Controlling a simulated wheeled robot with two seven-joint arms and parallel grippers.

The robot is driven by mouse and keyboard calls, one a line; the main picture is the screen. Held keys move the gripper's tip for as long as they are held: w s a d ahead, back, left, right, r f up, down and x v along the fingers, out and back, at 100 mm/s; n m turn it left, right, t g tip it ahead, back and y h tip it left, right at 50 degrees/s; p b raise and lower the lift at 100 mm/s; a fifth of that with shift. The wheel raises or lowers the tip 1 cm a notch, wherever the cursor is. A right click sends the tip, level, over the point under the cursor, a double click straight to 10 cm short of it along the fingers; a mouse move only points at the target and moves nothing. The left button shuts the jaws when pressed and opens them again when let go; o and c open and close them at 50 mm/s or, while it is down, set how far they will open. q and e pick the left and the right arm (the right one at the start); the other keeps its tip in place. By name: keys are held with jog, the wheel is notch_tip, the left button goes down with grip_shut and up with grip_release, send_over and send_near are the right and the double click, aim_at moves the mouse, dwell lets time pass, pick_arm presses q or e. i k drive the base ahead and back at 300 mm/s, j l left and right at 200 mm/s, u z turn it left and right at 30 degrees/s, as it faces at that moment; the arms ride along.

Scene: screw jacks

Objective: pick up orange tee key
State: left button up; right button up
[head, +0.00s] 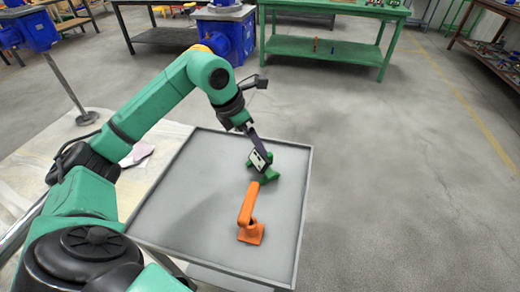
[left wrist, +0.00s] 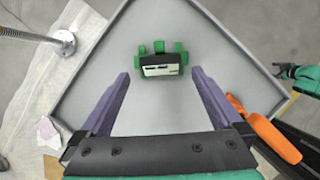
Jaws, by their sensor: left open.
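In the left wrist view the orange piece (left wrist: 270,132) is at the right, outside the right finger. A green piece (head: 266,180) is just beyond it in the head view. In the left wrist view this green piece (left wrist: 160,62), with a dark, pale-faced block, appears between the fingertips. My left gripper (head: 259,160) is open and empty, close to the green piece; contact cannot be told. My right gripper (left wrist: 285,70) seems to show at the right edge of the left wrist view.
The tray has a raised rim and much bare surface. A pale sheet-covered surface (head: 165,133) and a metal post (head: 70,85) are at the left. A green workbench (head: 325,50) and blue machine (head: 228,38) stand behind. Floor at the right is clear.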

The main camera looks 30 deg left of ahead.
aim_at(245, 217)
jog(key=k+l, duration=0.15)
jog(key=l, duration=0.25)
jog(key=k+l, duration=0.15)
jog(key=l, duration=0.25)
jog(key=k+l, duration=0.15)
jog(key=l, duration=0.25)
jog(key=k+l, duration=0.15)
jog(key=l, duration=0.2)
jog(key=k+l, duration=0.15)
jog(key=l, duration=0.25)
